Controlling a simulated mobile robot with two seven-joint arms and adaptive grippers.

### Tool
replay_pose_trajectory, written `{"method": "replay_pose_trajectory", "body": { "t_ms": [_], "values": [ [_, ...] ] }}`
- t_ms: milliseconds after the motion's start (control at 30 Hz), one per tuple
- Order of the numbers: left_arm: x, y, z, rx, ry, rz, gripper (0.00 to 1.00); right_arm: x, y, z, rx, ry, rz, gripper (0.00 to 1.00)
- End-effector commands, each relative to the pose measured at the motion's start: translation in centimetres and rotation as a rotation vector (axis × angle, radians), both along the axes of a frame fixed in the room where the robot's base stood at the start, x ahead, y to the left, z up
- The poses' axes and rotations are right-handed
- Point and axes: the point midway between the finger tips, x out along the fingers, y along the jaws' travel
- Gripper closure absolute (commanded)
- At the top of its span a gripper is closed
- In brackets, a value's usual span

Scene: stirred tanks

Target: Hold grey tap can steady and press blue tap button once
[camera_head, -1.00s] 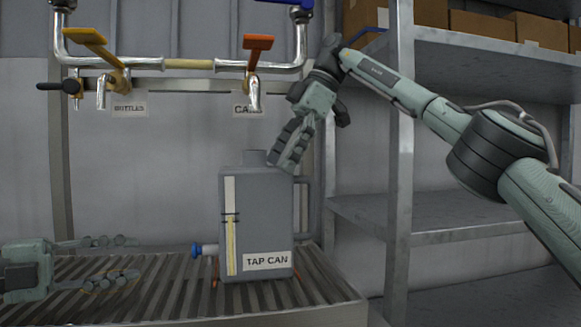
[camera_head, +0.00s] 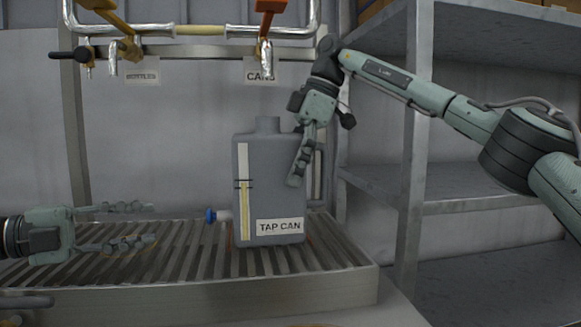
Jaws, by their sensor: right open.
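The grey tap can (camera_head: 269,180) stands upright on the slatted drain rack, with a "TAP CAN" label low on its front. Its blue tap button (camera_head: 210,215) sticks out from the lower left side. My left gripper (camera_head: 155,223) is open and empty, fingers pointing right, a short gap left of the blue button. My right gripper (camera_head: 297,182) hangs fingers down at the can's upper right edge and covers part of that edge. It is open; I cannot tell whether it touches the can.
The slatted rack (camera_head: 200,293) has free room left of the can. Pipes with taps (camera_head: 265,57) hang above, over "BOTTLES" and "CANS" signs. A metal shelf post (camera_head: 416,150) and shelves (camera_head: 480,187) stand to the right.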

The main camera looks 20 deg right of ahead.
Motion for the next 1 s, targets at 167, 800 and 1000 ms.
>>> {"method": "replay_pose_trajectory", "body": {
  "t_ms": [167,800,1000],
  "values": [
    [0.0,0.01,0.0,0.0,0.0,0.0,0.66,0.01,-0.01,0.03,0.0,0.0,0.0,0.12],
    [0.0,0.0,-0.05,0.0,0.0,0.0,0.66,-0.04,0.08,-0.34,-0.003,0.006,0.003,0.79],
    [0.0,0.0,-0.07,0.0,0.0,0.0,0.66,-0.07,0.12,-0.51,-0.005,0.009,0.005,0.8]
  ]
}}
